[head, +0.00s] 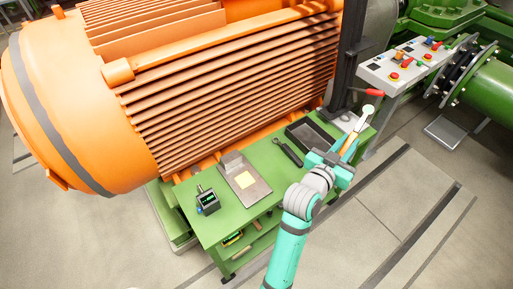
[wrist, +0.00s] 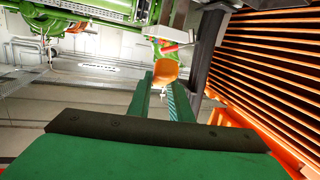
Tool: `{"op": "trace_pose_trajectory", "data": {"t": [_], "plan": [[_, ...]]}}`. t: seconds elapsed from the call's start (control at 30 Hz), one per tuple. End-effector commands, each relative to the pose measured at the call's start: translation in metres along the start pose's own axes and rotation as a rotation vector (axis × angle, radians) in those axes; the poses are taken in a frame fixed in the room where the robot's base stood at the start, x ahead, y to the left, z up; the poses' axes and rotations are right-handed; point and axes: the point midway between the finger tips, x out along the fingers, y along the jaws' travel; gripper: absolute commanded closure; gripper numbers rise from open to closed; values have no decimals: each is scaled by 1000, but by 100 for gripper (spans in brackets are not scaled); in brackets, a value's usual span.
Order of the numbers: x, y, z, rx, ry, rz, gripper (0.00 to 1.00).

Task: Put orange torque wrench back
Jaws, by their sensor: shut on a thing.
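My gripper (head: 352,142) is above the right end of the green bench in the head view, pointing away from my body. In the wrist view its two green fingers (wrist: 160,98) are closed in on an orange piece, which I take to be the orange torque wrench (wrist: 165,70). In the head view a narrow orange strip of the wrench (head: 349,149) shows at the fingers. Most of the wrench is hidden by the gripper. A pale round piece (head: 368,110) shows just beyond the fingers; I cannot tell whether it belongs to the wrench.
The green bench (head: 218,229) holds a black tray (head: 304,137), a dark hand tool (head: 288,152), a grey plate with a yellow note (head: 257,191) and a dark box device (head: 207,203). The large orange motor (head: 215,95) stands behind. A black post (head: 349,55) rises near the gripper.

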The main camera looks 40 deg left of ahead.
Motion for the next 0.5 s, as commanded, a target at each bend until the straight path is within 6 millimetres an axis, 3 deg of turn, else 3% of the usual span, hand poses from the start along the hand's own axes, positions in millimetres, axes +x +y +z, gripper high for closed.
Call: {"op": "trace_pose_trajectory", "data": {"t": [0.03, 0.1, 0.3, 0.5], "plan": [[-15, -27, 5, 2, -22, -46, 100], [-38, -60, 14, 3, -61, -103, 100], [-115, -143, 43, -9, -182, -274, 100], [-196, -195, 70, -40, -299, -422, 100]]}}
